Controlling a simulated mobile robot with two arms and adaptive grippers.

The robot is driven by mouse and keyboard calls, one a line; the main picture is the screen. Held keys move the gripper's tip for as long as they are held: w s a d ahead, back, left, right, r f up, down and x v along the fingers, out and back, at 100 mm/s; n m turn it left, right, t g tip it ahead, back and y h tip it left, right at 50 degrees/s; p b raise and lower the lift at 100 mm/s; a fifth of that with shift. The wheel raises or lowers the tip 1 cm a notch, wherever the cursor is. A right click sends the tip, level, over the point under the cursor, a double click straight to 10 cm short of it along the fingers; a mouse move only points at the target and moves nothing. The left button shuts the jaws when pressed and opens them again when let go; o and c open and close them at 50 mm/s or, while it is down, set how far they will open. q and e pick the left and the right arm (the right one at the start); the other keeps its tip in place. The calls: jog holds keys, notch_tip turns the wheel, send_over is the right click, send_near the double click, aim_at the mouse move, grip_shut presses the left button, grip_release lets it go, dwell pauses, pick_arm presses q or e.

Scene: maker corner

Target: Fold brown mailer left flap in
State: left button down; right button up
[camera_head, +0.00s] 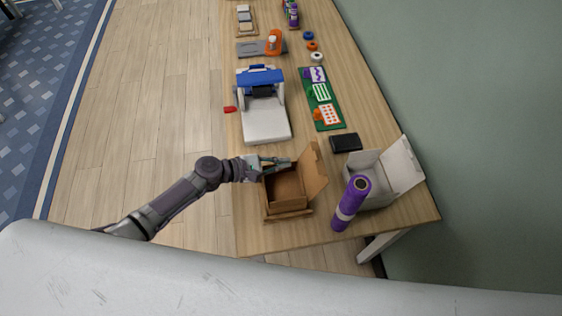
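The brown mailer (289,210) stands near the front end of the wooden table with its top open. Its large lid panel stands up on the right side, tilted outward. My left gripper (284,163) reaches in from the left over the mailer's back edge. Its fingers look close to the cardboard there, but I cannot tell whether they touch it or whether they are open. The left flap is hard to make out beside the gripper. My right gripper is not in view.
A white open box (371,197) and a purple roll (349,203) stand close to the mailer's right. A black wallet-like item (345,142) lies behind them. A blue and white machine (265,117) and a green mat (322,108) lie farther back.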

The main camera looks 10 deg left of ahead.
pick_arm(q)
jog(key=m+b, duration=0.1)
jog(key=b, duration=0.2)
jog(key=s+f+m+t+b, duration=0.1)
jog(key=b, duration=0.2)
jog(key=f+m+t+b, duration=0.1)
jog(key=b, duration=0.2)
jog(key=shift+s+d+f+m, duration=0.1)
jog(key=shift+s+d+m, duration=0.15)
jog(key=shift+m, duration=0.05)
jog(key=shift+m+t+b, duration=0.3)
jog(key=shift+b, duration=0.3)
jog(key=shift+r, duration=0.2)
jog(key=c, duration=1.4)
grip_release()
jog(key=v, duration=1.2)
jog(key=shift+w+a, duration=0.1)
